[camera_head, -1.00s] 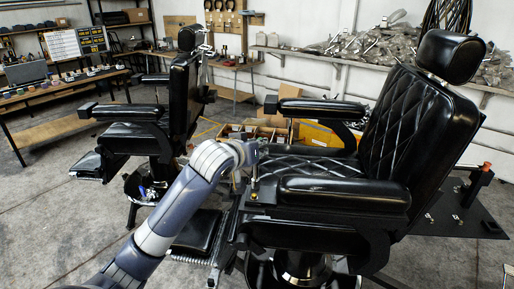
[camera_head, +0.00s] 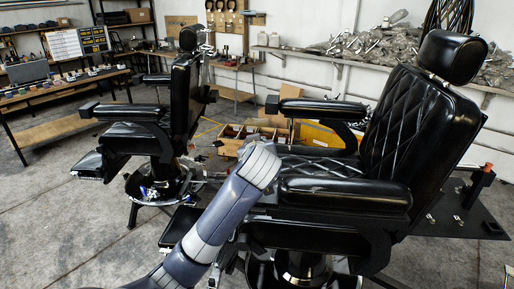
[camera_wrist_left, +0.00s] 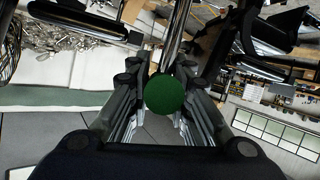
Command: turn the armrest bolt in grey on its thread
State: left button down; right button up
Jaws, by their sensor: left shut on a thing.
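In the left wrist view my left gripper (camera_wrist_left: 162,80) is shut on a tool with a round green end (camera_wrist_left: 165,96). A shiny metal rod (camera_wrist_left: 178,40) shows beyond the green end; I cannot tell if it belongs to the tool. In the head view my left wrist hides the gripper and the front end of the near black armrest (camera_head: 345,193) of the right barber chair (camera_head: 410,130). I cannot make out the grey armrest bolt in either current view. My right gripper is not in view.
A second black barber chair (camera_head: 180,95) stands at the left. An open wooden box (camera_head: 245,136) lies on the floor behind the near chair. A workbench (camera_head: 75,85) lines the left wall. The floor at the left front is clear.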

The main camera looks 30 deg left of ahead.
pick_arm(q)
jog(key=n+g+y, duration=0.2)
jog(key=n, duration=0.1)
jog(key=shift+w+d+g+y, duration=0.1)
jog(key=shift+d+g+y, duration=0.05)
jog(key=shift+g+y, duration=0.2)
jog(key=shift+a+n, duration=0.2)
jog(key=shift+n, duration=0.1)
jog(key=n+g+y, duration=0.2)
jog(key=shift+d+g, duration=0.1)
jog(key=shift+g, duration=0.25)
jog(key=shift+n+g+y+b, duration=0.35)
jog(key=shift+n+g+b, duration=0.1)
jog(key=shift+n+g, duration=0.65)
jog(key=shift+s, duration=0.25)
jog(key=shift+r, duration=0.1)
